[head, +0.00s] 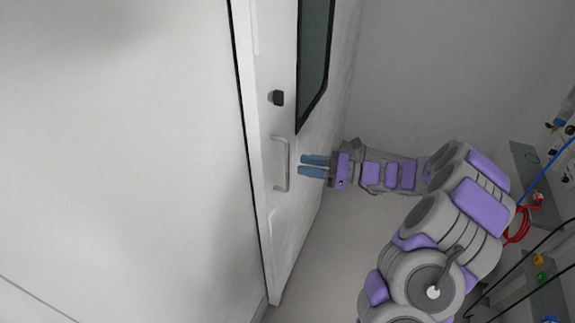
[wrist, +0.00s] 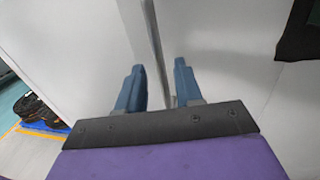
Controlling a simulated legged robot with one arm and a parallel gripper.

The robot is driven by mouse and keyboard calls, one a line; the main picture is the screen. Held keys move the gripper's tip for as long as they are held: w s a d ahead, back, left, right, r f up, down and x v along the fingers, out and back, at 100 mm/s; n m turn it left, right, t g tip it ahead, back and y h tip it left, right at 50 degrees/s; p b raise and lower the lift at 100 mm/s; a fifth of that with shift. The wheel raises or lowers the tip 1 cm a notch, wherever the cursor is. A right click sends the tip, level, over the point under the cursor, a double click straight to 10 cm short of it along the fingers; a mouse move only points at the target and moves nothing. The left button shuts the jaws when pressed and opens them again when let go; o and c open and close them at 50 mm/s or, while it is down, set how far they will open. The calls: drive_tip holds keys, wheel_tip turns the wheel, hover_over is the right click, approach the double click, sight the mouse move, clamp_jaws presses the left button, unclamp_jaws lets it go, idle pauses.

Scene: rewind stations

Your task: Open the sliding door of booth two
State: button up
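The white sliding door (head: 283,222) runs up the middle of the head view, with a dark window at its upper right. A light grey bar handle (head: 287,165) stands out from its face, below a small black latch or lock (head: 277,98). My gripper (head: 301,164) is just right of the handle, its two blue fingers pointing at it. In the wrist view the fingers (wrist: 159,72) are apart, so it is open. A narrow grey upright strip shows between them; I cannot tell whether it is the handle or an edge. Contact with the handle is not clear.
A large white wall panel (head: 110,150) fills the left of the head view. At the right, a wall panel (head: 540,190) carries cables and coloured fittings close to my arm. The wrist view shows a dark coiled object (wrist: 35,110) on the floor at far left.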

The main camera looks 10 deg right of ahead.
drive_tip(key=b+x, duration=0.1)
drive_tip(key=x, duration=0.5)
drive_tip(key=shift+a, duration=0.1)
clamp_jaws()
drive_tip(key=shift+r, duration=0.1)
idle(0.4)
